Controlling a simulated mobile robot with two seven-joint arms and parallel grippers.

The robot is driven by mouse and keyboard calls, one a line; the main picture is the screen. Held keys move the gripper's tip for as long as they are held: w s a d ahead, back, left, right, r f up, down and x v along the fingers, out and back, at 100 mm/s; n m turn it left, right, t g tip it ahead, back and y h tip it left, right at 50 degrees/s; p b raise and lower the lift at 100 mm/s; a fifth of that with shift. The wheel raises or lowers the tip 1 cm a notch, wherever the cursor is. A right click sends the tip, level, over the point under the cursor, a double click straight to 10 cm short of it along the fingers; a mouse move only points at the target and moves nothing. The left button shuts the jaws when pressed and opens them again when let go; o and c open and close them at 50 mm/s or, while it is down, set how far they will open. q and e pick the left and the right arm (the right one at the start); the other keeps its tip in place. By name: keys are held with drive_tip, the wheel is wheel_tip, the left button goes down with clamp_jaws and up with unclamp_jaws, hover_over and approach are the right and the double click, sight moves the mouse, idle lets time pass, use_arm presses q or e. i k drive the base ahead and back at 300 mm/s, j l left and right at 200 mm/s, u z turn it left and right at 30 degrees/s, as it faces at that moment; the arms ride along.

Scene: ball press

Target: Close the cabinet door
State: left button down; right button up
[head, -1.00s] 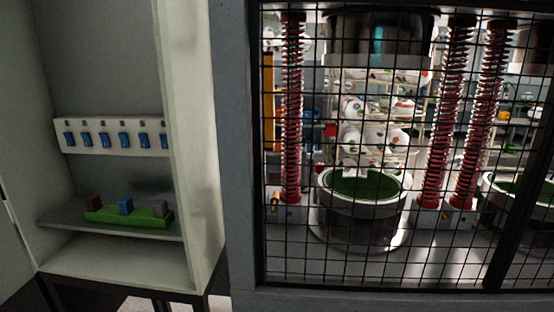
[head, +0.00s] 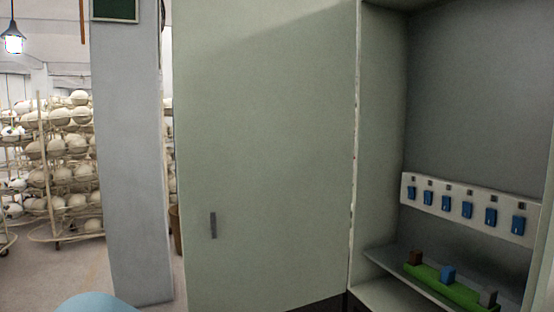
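The cabinet door (head: 270,150) is a pale grey-green panel standing wide open, to the left of the cabinet opening. A small dark vertical handle (head: 213,225) sits near its left edge. Its hinge side meets the cabinet's left wall (head: 382,150). Inside the open cabinet are a white strip (head: 455,207) with several blue switches and a shelf with a green block holder (head: 448,287) carrying brown, blue and grey pieces. Neither gripper is in view.
A grey pillar (head: 135,160) stands left of the door, with floor between them. Racks of pale balls (head: 65,150) stand further back on the left. A light blue rounded shape (head: 95,304) shows at the bottom edge; I cannot tell what it is.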

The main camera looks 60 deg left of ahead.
sight(264, 91)
drive_tip(key=k+j+z, duration=0.1)
drive_tip(key=j, duration=0.45)
drive_tip(key=k+j, duration=0.1)
drive_tip(key=j, duration=0.45)
drive_tip(key=k+j+z, duration=0.15)
drive_tip(key=j, duration=0.4)
drive_tip(key=k+j+z, duration=0.1)
drive_tip(key=j, duration=0.45)
drive_tip(key=k+j, duration=0.2)
drive_tip(key=j, duration=0.35)
drive_tip(key=k+j+z, duration=0.15)
drive_tip(key=j, duration=0.35)
drive_tip(key=k+j+z, duration=0.1)
drive_tip(key=j, duration=0.45)
drive_tip(key=k+j+z, duration=0.1)
drive_tip(key=k+j, duration=0.25)
drive_tip(key=j, duration=0.1)
